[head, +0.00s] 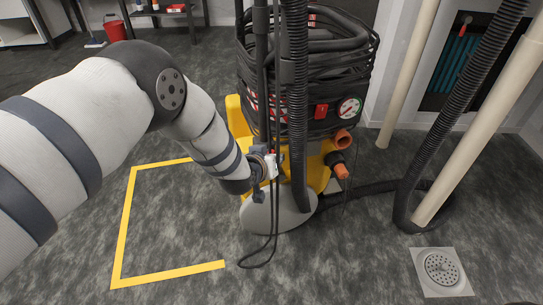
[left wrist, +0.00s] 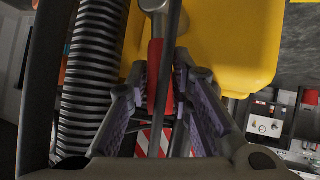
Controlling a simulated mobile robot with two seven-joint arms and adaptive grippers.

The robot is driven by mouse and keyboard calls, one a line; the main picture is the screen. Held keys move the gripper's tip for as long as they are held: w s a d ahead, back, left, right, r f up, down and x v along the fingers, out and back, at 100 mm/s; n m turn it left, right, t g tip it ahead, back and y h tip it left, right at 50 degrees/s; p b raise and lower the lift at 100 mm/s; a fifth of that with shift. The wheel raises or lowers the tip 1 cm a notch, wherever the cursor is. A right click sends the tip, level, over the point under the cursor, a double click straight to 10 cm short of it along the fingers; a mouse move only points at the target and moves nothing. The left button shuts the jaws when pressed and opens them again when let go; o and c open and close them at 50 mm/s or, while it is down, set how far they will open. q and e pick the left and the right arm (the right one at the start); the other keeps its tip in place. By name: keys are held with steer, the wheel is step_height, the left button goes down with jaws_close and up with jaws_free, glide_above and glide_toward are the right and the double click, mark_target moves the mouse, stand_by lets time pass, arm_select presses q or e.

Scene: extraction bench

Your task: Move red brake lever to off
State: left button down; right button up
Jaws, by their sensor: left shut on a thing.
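The red brake lever (left wrist: 154,72) shows in the left wrist view as a narrow red bar below a grey rounded part. It stands between the purple-padded fingers of my left gripper (left wrist: 160,88), which is shut on it. A dark cable or rod passes in front of the lever and hides part of it. The lever's off mark cannot be made out. My right gripper is not in view.
A black ribbed hose (head: 298,100) and hanging black cables run close beside the left gripper; the hose also shows in the left wrist view (left wrist: 90,75). Orange ports (head: 343,138) sit to the right. A yellow floor line (head: 165,275) and a drain (head: 441,268) lie in front.

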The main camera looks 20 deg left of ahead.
arm_select(q)
steer(key=shift+d, duration=0.3)
stand_by(0.4)
steer(key=c, duration=1.7)
jaws_free()
steer(key=v, duration=1.2)
steer(key=shift+w+d+r, duration=0.1)
steer(key=shift+w+r, duration=0.05)
steer(key=shift+r, duration=0.05)
